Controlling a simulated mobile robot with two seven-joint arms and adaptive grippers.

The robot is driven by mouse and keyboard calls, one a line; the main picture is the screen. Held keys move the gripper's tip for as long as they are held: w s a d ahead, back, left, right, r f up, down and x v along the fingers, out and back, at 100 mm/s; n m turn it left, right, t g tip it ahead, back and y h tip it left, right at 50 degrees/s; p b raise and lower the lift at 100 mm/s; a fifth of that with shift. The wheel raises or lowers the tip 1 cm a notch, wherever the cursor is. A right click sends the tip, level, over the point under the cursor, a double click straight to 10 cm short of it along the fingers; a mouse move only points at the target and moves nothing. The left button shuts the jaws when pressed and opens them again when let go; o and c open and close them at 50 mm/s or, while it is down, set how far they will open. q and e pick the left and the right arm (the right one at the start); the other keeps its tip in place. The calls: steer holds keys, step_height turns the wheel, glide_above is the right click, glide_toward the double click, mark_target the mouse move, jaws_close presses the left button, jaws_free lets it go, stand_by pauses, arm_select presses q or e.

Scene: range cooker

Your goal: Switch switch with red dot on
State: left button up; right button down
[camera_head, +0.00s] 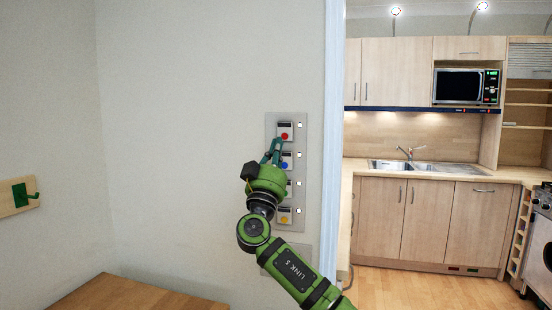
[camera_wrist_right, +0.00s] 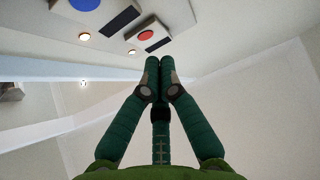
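The switch with the red dot (camera_head: 285,131) is the top one on a grey wall panel (camera_head: 271,124) in the head view. Its red dot and dark slot also show in the right wrist view (camera_wrist_right: 146,36). A small round light (camera_head: 299,126) sits to its right. My right gripper (camera_head: 275,145) is just below and left of the red-dot switch, fingers pointing up. In the right wrist view its fingertips (camera_wrist_right: 159,66) meet with nothing between them. The tips appear close to the switch; contact cannot be told. My left gripper is not in view.
Below are the blue-dot switch (camera_head: 286,162), a partly hidden switch and the yellow-dot switch (camera_head: 285,216). A wooden surface (camera_head: 135,295) lies lower left, and a green hook (camera_head: 25,193) is on the left wall. The kitchen lies beyond the wall edge (camera_head: 334,130).

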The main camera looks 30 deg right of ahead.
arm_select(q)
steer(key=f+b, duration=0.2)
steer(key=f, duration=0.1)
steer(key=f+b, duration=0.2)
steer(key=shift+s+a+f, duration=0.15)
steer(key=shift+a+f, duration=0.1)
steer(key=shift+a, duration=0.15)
arm_select(e)
steer(key=v, duration=1)
steer(key=shift+f, duration=0.55)
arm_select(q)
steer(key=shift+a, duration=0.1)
